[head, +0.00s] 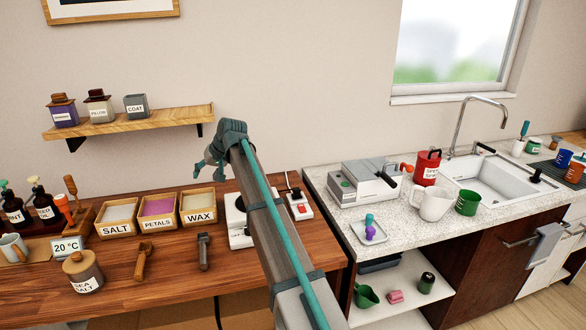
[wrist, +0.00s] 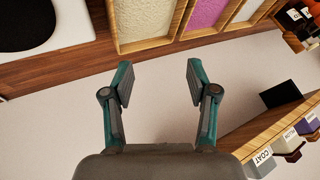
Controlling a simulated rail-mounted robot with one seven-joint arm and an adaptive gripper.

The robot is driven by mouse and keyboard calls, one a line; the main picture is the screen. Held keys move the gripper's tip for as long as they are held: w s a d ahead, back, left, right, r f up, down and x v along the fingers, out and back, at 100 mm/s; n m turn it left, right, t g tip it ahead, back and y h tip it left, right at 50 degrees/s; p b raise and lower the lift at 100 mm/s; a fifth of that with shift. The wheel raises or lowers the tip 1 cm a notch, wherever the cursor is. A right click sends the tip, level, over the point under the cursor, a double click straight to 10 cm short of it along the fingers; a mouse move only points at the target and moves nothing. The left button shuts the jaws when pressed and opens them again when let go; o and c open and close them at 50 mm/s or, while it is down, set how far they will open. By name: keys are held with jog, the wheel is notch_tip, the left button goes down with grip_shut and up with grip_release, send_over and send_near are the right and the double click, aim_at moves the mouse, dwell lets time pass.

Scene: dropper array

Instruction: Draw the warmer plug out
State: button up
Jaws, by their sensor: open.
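The warmer (head: 236,222) is a white unit with a black round top on the wooden counter, partly hidden behind my arm. Its white body also shows at the top left of the wrist view (wrist: 75,32). My gripper (head: 209,172) is open and empty, raised in front of the wall, left of and above the plug. In the wrist view my gripper (wrist: 158,83) has its fingers apart with only bare wall between them; the plug is not visible there.
Bins of salt (head: 117,217), petals (head: 157,210) and wax (head: 198,206) stand left of the warmer. A wall shelf (head: 130,122) with several containers is left of my gripper. A grey-white machine (head: 362,185) stands on the speckled counter at right.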

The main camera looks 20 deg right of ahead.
jog(key=s+d+f+m+h+p, duration=0.1)
jog(key=d+f+h, duration=0.15)
jog(key=d, duration=1.65)
jog(key=g+h+p, duration=0.1)
jog(key=h, duration=0.2)
send_near(297, 188)
jog(key=p+x, duration=0.3)
jog(key=x, duration=0.7)
grip_shut()
jog(key=shift+r+p, duration=0.4)
jog(key=shift+r, duration=0.35)
jog(key=shift+r+p, duration=0.85)
jog(key=shift+r, duration=1.2)
